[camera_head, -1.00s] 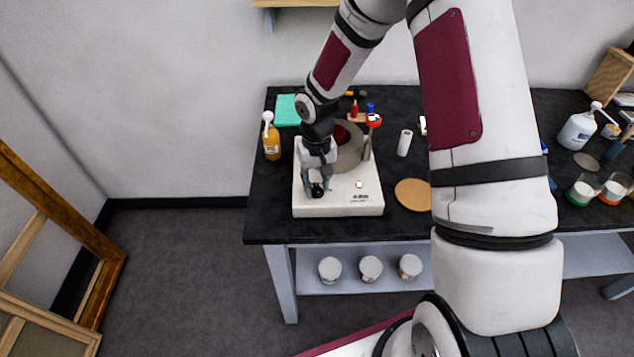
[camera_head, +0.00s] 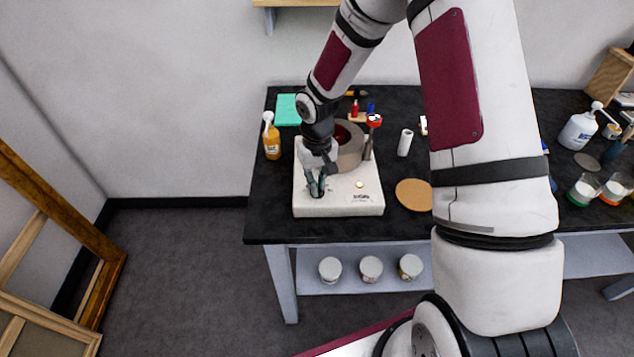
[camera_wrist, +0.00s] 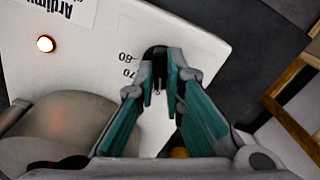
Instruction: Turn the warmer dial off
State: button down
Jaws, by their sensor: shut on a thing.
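The warmer (camera_head: 340,205) is a white square base on the dark bench, with a grey-brown round pot (camera_head: 352,150) at its back. My gripper (camera_head: 316,190) points down at the base's front left corner. In the wrist view, my gripper (camera_wrist: 162,82) is shut on the black dial (camera_wrist: 155,53), its teal-lined fingers on either side of it. Printed marks, 70 and 80 among them, show left of the dial. The fingers hide part of the dial, so its exact setting cannot be read. A small indicator light (camera_wrist: 46,44) glows on the base; it also shows in the head view (camera_head: 360,184).
An amber pump bottle (camera_head: 271,140) stands left of the warmer. A round cork mat (camera_head: 413,194) and a white cylinder (camera_head: 404,143) are to its right. Several lidded jars (camera_head: 370,269) sit on the shelf below. Wooden frames (camera_head: 60,230) lean at far left.

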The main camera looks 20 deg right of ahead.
jog(key=n, duration=1)
jog(key=shift+n, duration=0.3)
dwell(0.4)
jog(key=c, duration=1.7)
grip_release()
notch_tip(320, 180, up, 12)
jog(key=shift+a, duration=0.1)
